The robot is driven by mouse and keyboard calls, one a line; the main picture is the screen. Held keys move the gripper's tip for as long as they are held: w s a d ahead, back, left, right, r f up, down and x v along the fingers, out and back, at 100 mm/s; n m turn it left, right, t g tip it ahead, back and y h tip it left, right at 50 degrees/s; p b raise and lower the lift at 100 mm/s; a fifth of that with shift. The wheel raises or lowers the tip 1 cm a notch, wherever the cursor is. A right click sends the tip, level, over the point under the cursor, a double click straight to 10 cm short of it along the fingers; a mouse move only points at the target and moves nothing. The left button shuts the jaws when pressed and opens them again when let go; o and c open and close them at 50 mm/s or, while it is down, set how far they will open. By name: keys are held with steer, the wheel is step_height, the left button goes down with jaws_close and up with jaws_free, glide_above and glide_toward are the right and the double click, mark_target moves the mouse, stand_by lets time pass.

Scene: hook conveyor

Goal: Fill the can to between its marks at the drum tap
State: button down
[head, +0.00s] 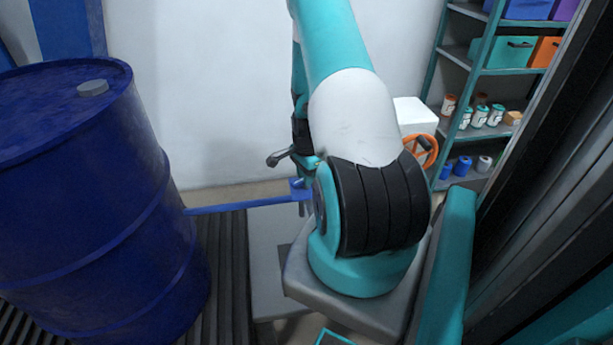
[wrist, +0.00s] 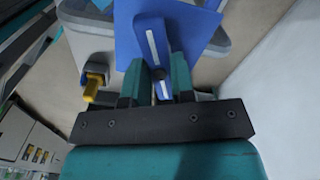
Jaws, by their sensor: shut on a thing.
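The large blue drum (head: 85,200) stands upright at the left in the head view. In the wrist view my gripper (wrist: 156,82) is shut on a narrow blue part with a white strip (wrist: 151,47). It joins a flat blue body (wrist: 190,30), which looks like the can. Its marks and fill level cannot be made out.
A shelf rack (head: 480,85) with bins and small containers stands at the back right. An orange handwheel (head: 420,150) is in front of it. A pale wall (head: 215,95) is behind my arm. A yellow knob (wrist: 94,87) shows at the left in the wrist view.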

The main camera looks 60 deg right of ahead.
steer(key=shift+n, duration=1.3)
steer(key=c, duration=1)
jaws_free()
steer(key=shift+o, duration=0.2)
steer(key=shift+r, duration=0.1)
step_height(320, 180, up, 17)
steer(key=b, duration=0.1)
steer(key=shift+r, duration=0.1)
